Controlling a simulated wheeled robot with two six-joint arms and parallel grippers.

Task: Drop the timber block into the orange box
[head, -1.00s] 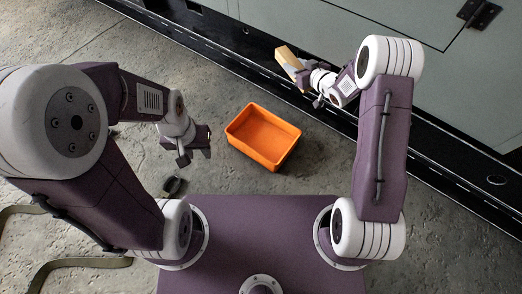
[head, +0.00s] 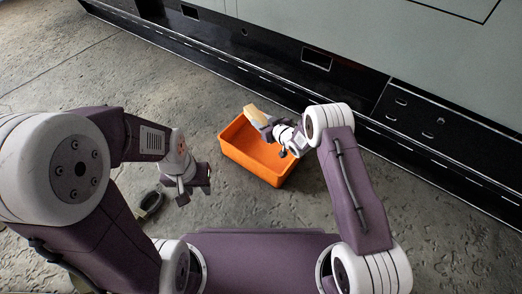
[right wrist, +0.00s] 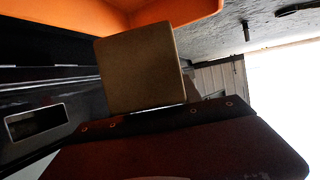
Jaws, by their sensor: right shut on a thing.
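The timber block (head: 256,115) is pale wood and tilted, held in my right gripper (head: 267,124). In the right wrist view the block (right wrist: 140,70) stands out from the dark jaw, its far side near an orange wall. The orange box (head: 240,155) is open-topped and sits on the floor between my arms. In the head view the block overlaps the box's far rim; its height above it is unclear. My left gripper (head: 190,186) hangs left of the box, apart from it, with no visible load; its jaw gap is unclear.
A pale grey enclosure (head: 380,50) with a black lower rail (head: 255,82) runs behind the box. The floor left of the box is mostly clear.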

